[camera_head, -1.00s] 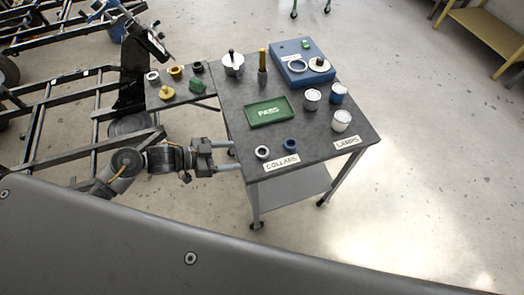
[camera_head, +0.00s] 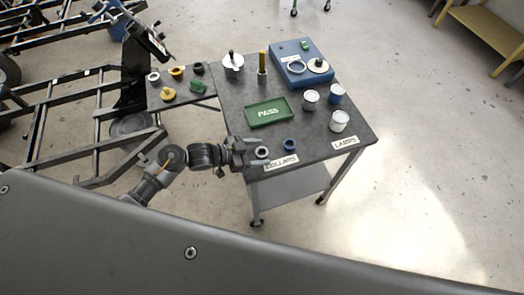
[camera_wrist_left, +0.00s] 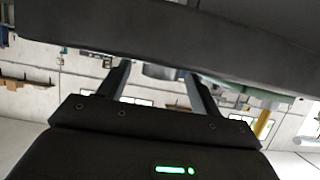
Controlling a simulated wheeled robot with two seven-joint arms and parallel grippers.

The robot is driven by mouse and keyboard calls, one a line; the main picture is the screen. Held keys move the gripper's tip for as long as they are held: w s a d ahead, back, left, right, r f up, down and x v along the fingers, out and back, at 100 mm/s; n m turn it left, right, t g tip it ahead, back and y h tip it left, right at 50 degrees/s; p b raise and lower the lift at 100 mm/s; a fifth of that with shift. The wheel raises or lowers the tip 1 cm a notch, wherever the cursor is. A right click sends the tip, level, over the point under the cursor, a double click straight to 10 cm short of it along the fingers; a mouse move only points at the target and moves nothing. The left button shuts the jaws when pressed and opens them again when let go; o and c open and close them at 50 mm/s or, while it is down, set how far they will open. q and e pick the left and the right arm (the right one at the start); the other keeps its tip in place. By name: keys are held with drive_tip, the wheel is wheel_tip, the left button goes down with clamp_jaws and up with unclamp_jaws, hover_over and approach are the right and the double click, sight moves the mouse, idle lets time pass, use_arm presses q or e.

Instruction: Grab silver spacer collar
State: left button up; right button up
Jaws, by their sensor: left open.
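The silver spacer collar (camera_head: 262,152), a small grey ring, lies on the near left corner of the dark table, by the COLLARS label (camera_head: 282,162). My left gripper (camera_head: 251,154) is open and empty, pointing right at the table's left edge, with its fingertips close to the collar. In the left wrist view, which is upside down, the open fingers (camera_wrist_left: 158,86) stand apart with a grey piece, apparently the collar (camera_wrist_left: 158,71), between their far ends. Whether they touch it cannot be told. My right gripper is not in view.
The table's right front is mostly clear.

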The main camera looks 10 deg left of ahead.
use_arm(q)
drive_tip(key=c, duration=1)
drive_tip(key=shift+c, duration=0.2)
